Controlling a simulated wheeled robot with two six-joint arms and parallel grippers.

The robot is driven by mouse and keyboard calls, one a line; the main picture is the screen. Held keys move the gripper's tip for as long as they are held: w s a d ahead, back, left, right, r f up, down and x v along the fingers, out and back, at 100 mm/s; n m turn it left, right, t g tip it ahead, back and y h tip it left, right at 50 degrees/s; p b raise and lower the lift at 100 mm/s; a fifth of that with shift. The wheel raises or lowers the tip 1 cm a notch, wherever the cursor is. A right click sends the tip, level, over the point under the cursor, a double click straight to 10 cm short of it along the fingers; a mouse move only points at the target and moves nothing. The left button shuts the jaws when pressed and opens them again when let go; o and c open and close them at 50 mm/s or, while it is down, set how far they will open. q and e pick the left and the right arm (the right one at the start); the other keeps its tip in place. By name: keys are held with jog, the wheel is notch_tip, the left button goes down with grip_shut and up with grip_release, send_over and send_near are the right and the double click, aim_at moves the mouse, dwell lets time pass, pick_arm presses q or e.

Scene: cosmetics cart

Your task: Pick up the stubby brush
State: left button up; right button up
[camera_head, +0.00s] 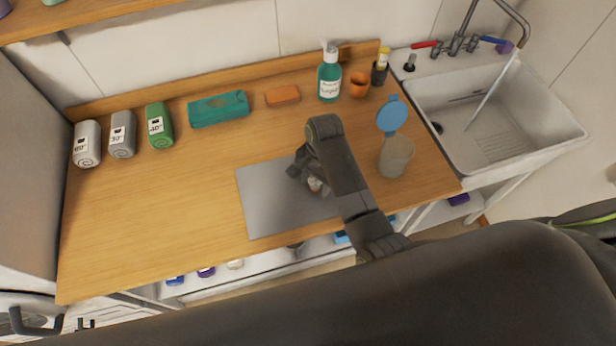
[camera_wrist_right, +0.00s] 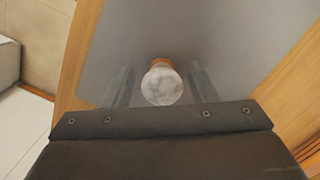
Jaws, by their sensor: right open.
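The stubby brush (camera_wrist_right: 162,86) shows in the right wrist view as a round whitish head with an orange-brown part behind it. It is over the grey mat, between the two fingers of my right gripper (camera_wrist_right: 160,68). The fingers are open, with a gap visible on both sides of the brush. In the head view my right gripper (camera_head: 304,174) is low over the mat. A small pale part of the brush (camera_head: 315,184) shows there; the rest is hidden by my arm. My left gripper is not in view.
The grey mat (camera_head: 262,208) lies on the wooden counter (camera_head: 140,225). A teal pump bottle (camera_head: 329,75), orange cup (camera_head: 359,84) and rolled towels stand at the back. The counter's left front is clear.

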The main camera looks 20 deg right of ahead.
jog(key=shift+w+a+f, duration=0.2)
jog(key=shift+w+f, duration=0.1)
jog(key=shift+f, duration=0.35)
jog(key=shift+s+d, duration=0.1)
jog(key=shift+s, duration=0.05)
jog(key=shift+s+d+r, duration=0.1)
jog(key=shift+s+r, duration=0.1)
jog(key=shift+s, duration=0.05)
jog(key=c, duration=0.5)
jog(key=shift+w, duration=0.15)
jog(key=c, duration=0.5)
